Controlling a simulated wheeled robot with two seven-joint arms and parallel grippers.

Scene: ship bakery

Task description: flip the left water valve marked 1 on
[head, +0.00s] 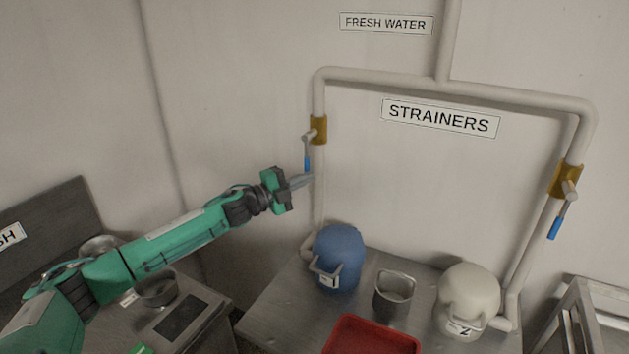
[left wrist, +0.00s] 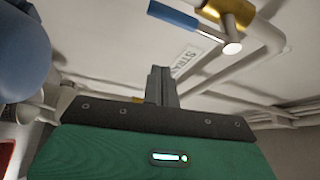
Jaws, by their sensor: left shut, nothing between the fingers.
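The left water valve (head: 318,129) is a brass body on the left vertical pipe. Its lever has a blue grip (head: 307,163) that hangs down, roughly along the pipe. I cannot make out a number 1 on the valve. My left gripper (head: 306,180) is shut and empty, with its fingertips just below the blue grip and close to the pipe. In the left wrist view the shut fingers (left wrist: 162,86) point toward the valve, and the blue lever grip (left wrist: 173,15) shows beyond the tips with a gap in the picture. My right gripper is not in view.
A second brass valve (head: 565,180) with a blue lever grip (head: 556,228) sits on the right pipe. Below stand a blue strainer (head: 341,250), a metal pot (head: 393,300), a white strainer (head: 468,290) and a red tray (head: 372,335).

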